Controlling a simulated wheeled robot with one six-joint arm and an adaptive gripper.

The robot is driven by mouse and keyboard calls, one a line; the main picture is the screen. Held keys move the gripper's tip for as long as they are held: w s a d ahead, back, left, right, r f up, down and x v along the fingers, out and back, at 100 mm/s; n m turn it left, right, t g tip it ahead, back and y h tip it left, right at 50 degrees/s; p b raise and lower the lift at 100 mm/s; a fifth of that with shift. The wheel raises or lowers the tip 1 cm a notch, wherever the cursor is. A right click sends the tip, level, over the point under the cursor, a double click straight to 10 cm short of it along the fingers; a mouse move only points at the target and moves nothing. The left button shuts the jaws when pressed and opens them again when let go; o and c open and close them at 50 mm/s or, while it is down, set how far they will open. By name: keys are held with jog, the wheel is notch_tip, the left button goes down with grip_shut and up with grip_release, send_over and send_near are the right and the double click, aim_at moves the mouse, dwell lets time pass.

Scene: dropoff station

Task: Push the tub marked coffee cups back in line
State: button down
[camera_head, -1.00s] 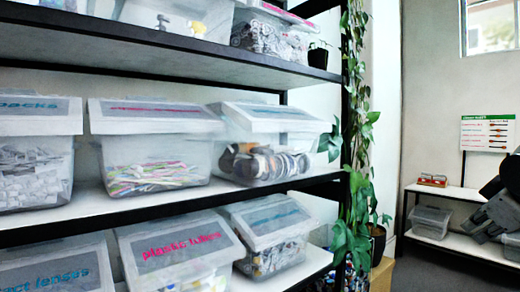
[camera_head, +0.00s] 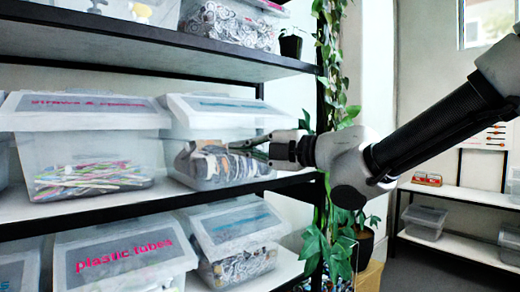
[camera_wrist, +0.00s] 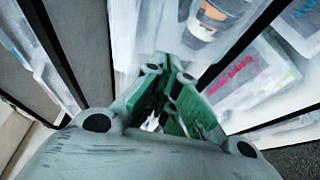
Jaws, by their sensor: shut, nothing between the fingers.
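A clear tub with a white lid (camera_head: 222,112) stands at the right end of the middle shelf. Brown, dark and white cup-like items show through its wall; its blue lid lettering is too small to read. My gripper (camera_head: 240,146) reaches in from the right with its fingers shut and empty, overlapping the tub's right front side. In the wrist view my green-padded fingertips (camera_wrist: 178,75) point at the tub's clear wall (camera_wrist: 150,30), and a cup shows behind it. I cannot tell whether the fingertips touch the wall.
A tub of colourful straws or sticks (camera_head: 90,150) stands left of it. Below are the plastic tubes tub (camera_head: 125,255) and another tub (camera_head: 235,240). A hanging plant (camera_head: 335,120) is beside the shelf's right post. A low shelf (camera_head: 455,250) stands at the far right.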

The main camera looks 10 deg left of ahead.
aim_at(217, 145)
jog(key=w+a, duration=0.4)
jog(key=shift+a, duration=0.35)
jog(key=shift+w+a, duration=0.15)
jog(key=shift+w, duration=0.15)
jog(key=shift+w, duration=0.1)
jog(key=w+a, duration=0.2)
jog(key=w, duration=0.2)
jog(key=w+a, duration=0.2)
jog(key=w, duration=0.1)
jog(key=w+a, duration=0.2)
jog(key=w, duration=0.2)
jog(key=shift+w, duration=0.3)
jog(key=shift+s, duration=0.1)
